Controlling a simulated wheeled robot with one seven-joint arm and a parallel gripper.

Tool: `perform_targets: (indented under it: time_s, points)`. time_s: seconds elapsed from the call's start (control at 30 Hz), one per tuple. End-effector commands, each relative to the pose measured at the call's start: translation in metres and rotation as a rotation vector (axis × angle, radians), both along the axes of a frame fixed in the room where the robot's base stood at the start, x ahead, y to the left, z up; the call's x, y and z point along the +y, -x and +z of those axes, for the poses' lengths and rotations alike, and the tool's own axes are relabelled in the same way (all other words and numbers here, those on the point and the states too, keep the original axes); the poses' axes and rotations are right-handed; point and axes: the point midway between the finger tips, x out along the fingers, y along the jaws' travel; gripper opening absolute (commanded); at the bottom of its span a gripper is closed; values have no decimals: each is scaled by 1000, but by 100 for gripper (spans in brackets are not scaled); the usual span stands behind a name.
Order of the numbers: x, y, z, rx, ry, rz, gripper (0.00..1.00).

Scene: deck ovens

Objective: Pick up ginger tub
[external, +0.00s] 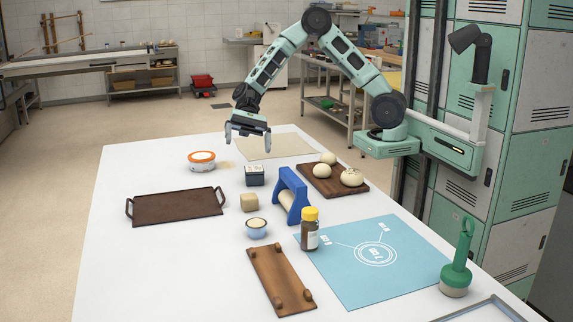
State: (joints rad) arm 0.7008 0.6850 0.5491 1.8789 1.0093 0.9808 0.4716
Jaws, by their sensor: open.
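Nothing hides the tub.
A black box (255,175) stands below my gripper in the picture. A dark tray (176,206), a blue stand (291,194), a yellow-capped jar (310,231) and a board (357,186) with dough balls are nearby. The table's left edge is clear.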

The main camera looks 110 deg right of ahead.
Motion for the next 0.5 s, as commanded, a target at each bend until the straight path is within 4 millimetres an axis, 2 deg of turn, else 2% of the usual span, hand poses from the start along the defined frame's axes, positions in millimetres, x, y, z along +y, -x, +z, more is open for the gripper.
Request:
perform_targets:
  time_s: [0.03, 0.1, 0.2, 0.3, 0.4, 0.5]
  points:
    - [-43, -21, -16, 28, -93, -130, 100]
    - [-97, -41, -22, 54, -215, -282, 100]
    - [-168, -57, -28, 69, -371, -461, 100]
    - [-224, -61, -32, 70, -486, -584, 100]
    - [-256, -61, -34, 66, -554, -652, 100]
    - [-268, -61, -38, 66, -581, -676, 100]
